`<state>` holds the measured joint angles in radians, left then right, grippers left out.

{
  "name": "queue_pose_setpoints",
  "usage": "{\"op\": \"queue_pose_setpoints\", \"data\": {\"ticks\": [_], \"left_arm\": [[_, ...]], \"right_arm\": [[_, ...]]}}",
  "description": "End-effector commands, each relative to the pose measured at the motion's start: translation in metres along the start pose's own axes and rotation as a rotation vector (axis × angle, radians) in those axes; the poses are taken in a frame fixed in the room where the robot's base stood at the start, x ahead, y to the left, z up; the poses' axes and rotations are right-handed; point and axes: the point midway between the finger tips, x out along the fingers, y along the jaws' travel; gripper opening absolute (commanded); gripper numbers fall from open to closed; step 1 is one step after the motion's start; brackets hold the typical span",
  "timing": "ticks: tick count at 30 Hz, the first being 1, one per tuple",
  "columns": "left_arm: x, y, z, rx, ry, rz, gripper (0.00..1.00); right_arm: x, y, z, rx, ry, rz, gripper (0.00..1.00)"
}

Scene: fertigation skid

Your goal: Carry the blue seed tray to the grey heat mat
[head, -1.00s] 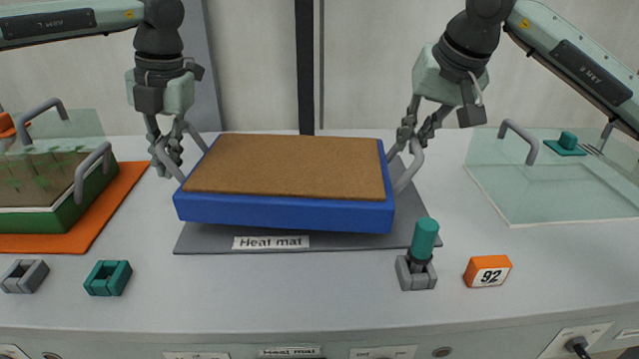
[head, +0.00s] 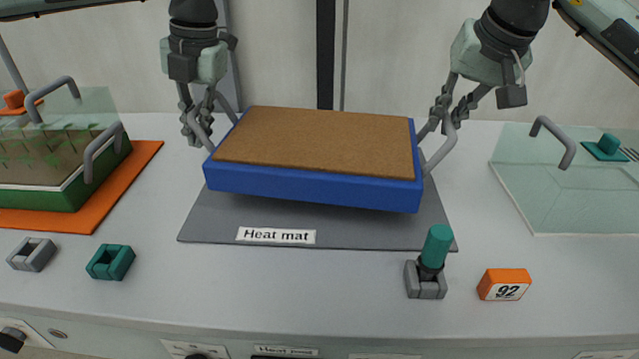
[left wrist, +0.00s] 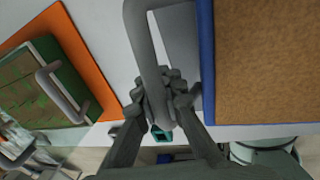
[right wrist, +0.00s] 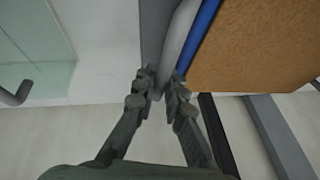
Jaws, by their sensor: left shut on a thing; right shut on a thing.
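The blue seed tray (head: 312,188), filled with brown material, hangs over the grey heat mat (head: 215,222), its right side slightly lower in the head view. Bare mat shows in front of the tray and at its left. My left gripper (head: 200,128) is shut on the tray's left grey handle, which shows in the left wrist view (left wrist: 147,45). My right gripper (head: 442,125) is shut on the right handle, seen in the right wrist view (right wrist: 176,45). The tray hides the mat's rear, and its underside is out of sight.
A green planted tray (head: 62,197) stands on an orange mat (head: 140,168) at left. Grey (head: 32,254) and teal (head: 110,262) blocks sit in front. A teal-topped peg (head: 436,246) stands near the mat's front right corner, beside an orange 92 marker (head: 504,284). A clear panel (head: 560,195) lies right.

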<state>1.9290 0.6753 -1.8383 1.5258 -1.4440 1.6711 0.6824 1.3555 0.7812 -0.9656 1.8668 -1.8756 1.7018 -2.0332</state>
Motion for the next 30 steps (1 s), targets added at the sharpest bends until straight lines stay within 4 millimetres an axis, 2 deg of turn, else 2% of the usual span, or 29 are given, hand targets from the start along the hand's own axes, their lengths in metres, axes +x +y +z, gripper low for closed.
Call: {"op": "queue_pose_setpoints", "data": {"ticks": [11, 29, 30], "left_arm": [[0.012, 0.001, 0.0, -0.005, 0.0, 0.004, 0.0], [0.051, -0.007, 0.0, -0.005, 0.0, 0.004, 0.0], [0.047, -0.006, 0.0, -0.005, 0.002, 0.004, 0.12]], "right_arm": [[0.01, 0.005, 0.002, 0.006, 0.005, 0.006, 0.0], [0.046, 0.013, 0.017, 0.006, 0.005, 0.006, 0.0], [0.043, 0.013, 0.016, 0.006, 0.002, 0.007, 0.15]]}}
